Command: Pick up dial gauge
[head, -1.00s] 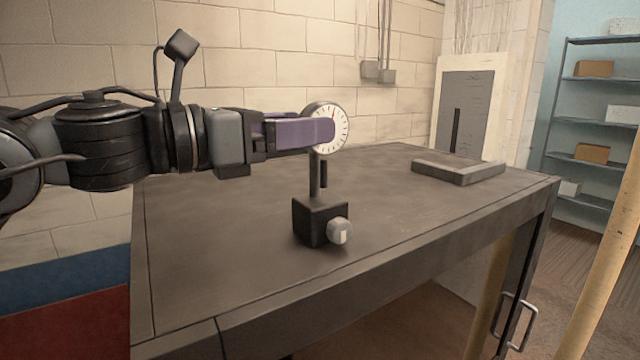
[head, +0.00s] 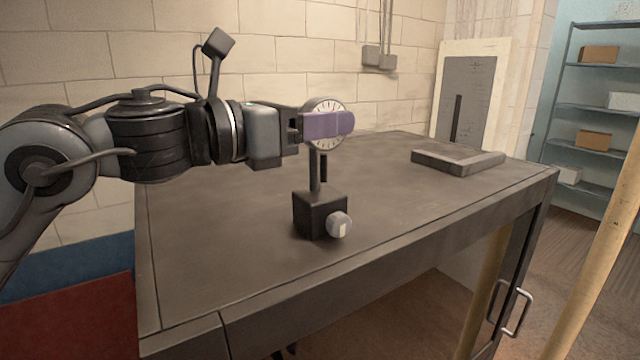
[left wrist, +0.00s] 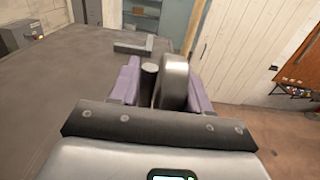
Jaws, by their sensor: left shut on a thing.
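The dial gauge (head: 331,107) has a round white face on a dark post, with a black block base (head: 313,214) and a pale knob at its side. Its base appears to stand upright on the bench top. In the left wrist view the gauge's round body (left wrist: 174,82) shows edge-on between the two purple fingers, beside the dark post top. My right gripper is in neither view.
The bench top (head: 215,260) is mostly clear. A flat grey angle piece (head: 455,162) lies at its far right. A brick wall runs behind, with blue shelves (head: 590,108) at the right. A pale pole (head: 608,230) stands right of the bench.

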